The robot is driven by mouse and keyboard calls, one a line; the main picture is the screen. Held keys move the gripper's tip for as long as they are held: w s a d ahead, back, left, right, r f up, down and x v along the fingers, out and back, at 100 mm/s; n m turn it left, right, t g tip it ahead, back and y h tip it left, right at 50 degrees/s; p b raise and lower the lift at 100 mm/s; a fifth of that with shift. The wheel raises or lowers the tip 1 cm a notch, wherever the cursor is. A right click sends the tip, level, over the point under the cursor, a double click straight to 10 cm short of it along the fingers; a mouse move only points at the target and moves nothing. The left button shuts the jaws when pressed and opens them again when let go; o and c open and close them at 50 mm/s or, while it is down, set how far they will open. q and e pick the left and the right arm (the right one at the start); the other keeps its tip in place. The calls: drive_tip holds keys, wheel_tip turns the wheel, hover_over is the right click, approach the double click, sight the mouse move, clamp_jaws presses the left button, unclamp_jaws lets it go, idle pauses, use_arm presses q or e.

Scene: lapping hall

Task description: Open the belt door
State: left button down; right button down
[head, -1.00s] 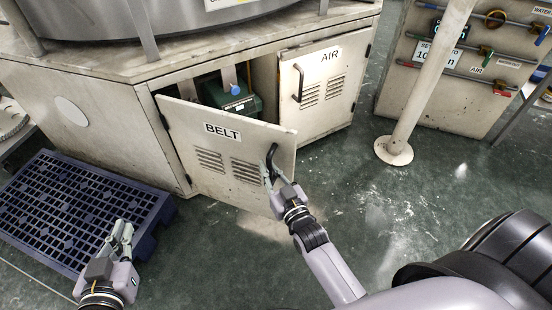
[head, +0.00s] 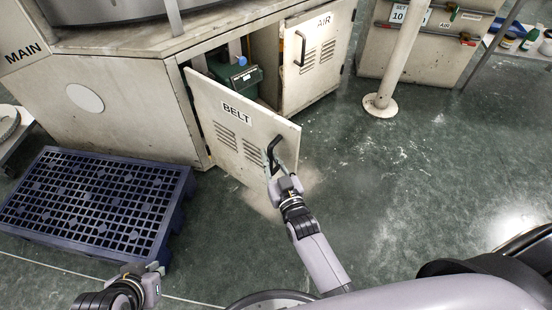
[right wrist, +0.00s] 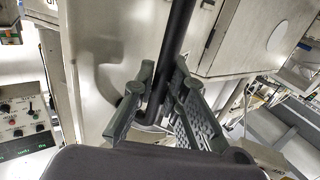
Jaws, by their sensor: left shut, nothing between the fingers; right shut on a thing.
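The belt door (head: 230,130), a pale panel with a BELT label and vent slots, stands partly open from the machine's cabinet in the head view. Its black handle (head: 272,153) is near the free edge. My right gripper (head: 276,168) is shut on that handle. In the right wrist view, the fingers (right wrist: 158,100) close around the black bar of the handle (right wrist: 174,50). My left gripper (head: 145,268) is shut and empty at the lower left, close to the pallet and away from the door.
A blue plastic pallet (head: 45,163) lies on the floor left of the door. The AIR door (head: 312,58) is right of the opening, where a green unit (head: 240,82) shows inside. A post (head: 383,98) stands at the right. The floor (head: 390,190) right of the belt door is clear.

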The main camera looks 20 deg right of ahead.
drive_tip(key=shift+a+r, duration=0.1)
idle(0.3)
drive_tip(key=c, duration=1.6)
unclamp_jaws()
drive_tip(key=shift+s, duration=0.1)
drive_tip(key=s, duration=1.1)
drive_tip(key=shift+s+d, duration=0.4)
drive_tip(key=shift+d, duration=0.05)
drive_tip(key=shift+c, duration=0.2)
